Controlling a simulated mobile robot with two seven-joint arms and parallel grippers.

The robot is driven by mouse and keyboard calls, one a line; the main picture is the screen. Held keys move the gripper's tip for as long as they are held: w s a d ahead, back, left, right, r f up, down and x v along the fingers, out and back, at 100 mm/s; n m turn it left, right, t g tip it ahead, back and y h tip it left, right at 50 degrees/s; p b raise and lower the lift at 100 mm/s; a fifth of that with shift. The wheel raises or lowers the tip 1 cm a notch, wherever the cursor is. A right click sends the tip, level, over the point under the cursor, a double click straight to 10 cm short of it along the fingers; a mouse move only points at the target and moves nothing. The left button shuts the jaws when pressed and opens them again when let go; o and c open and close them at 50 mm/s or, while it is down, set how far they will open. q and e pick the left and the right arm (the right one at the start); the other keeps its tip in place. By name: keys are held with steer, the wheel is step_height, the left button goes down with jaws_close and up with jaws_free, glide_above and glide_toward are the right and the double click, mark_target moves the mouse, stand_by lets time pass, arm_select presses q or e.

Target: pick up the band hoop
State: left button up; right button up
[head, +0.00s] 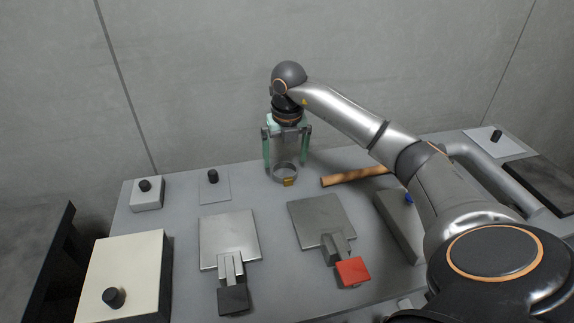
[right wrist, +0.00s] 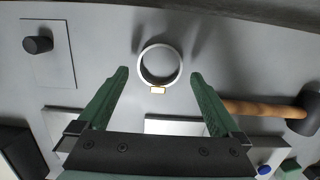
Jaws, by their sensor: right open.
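The band hoop (head: 285,173) is a small silver ring with a yellow-orange tab on its near side. It stands on the grey table near the back wall. In the right wrist view the hoop (right wrist: 160,64) lies just beyond and between the two green fingertips, with the tab facing the gripper. My right gripper (head: 287,160) points down over the hoop, with its green fingers spread on either side; it also shows in the right wrist view (right wrist: 158,74). It is open, and gaps show between the fingers and the hoop. My left gripper is not seen.
A wooden-handled mallet (right wrist: 260,108) lies close to the right of the hoop. Flat metal plates with a black (head: 229,239) and a red (head: 318,217) end lie in front. A knobbed plate (head: 214,188) and a cream box (head: 124,268) are at left. The wall is close behind.

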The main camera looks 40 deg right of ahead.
mark_target(285, 175)
step_height(285, 175, down, 4)
steer(key=shift+r, duration=0.15)
steer(key=c, duration=1.3)
steer(key=shift+o, duration=0.2)
steer(key=shift+r, duration=0.1)
